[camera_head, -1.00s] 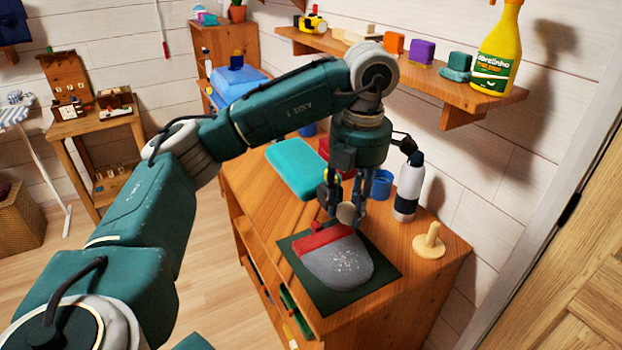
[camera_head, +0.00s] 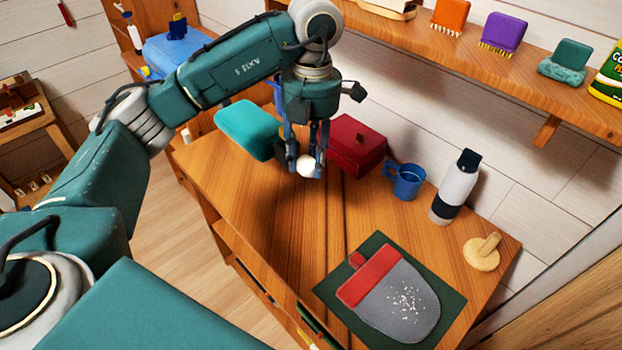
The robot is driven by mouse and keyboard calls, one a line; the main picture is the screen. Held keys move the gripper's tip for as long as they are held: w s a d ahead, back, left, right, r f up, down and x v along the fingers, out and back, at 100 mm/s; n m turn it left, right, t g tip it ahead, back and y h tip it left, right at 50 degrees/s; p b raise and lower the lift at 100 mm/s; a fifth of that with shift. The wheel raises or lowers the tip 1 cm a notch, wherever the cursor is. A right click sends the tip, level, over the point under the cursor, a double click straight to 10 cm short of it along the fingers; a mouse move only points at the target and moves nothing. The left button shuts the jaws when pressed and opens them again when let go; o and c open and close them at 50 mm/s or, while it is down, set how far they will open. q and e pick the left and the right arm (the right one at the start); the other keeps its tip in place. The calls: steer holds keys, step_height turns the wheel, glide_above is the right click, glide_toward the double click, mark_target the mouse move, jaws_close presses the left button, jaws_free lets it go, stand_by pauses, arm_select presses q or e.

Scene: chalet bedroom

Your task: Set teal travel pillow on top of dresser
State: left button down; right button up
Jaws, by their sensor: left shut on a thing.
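A flat teal block with rounded corners, which looks like the travel pillow (camera_head: 249,131), lies at the far left end of the wooden dresser's top (camera_head: 262,205). My left gripper (camera_head: 308,168) points down over the dresser top, to the right of the pillow and apart from it. It is shut on a small pale round thing (camera_head: 307,166), mostly seen between the fingertips. I cannot tell whether that thing touches the wood. The gripper and wrist hide part of the pillow's right side. My right gripper is not in view.
A dark red box (camera_head: 357,146) stands close to the right of the gripper. A red-and-grey dustpan (camera_head: 396,296) lies on a green mat (camera_head: 448,300). The dresser's middle is clear.

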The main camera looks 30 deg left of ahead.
arm_select(q)
steer(key=shift+f, duration=0.25)
step_height(320, 180, down, 18)
steer(key=p, duration=0.2)
steer(key=shift+d+f+p, duration=0.1)
steer(key=shift+p, duration=0.2)
steer(key=shift+f, duration=0.55)
steer(key=c, duration=1.2)
jaws_free()
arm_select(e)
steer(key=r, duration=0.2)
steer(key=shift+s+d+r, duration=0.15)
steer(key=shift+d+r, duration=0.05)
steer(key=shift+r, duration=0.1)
arm_select(q)
steer(key=shift+r, duration=0.1)
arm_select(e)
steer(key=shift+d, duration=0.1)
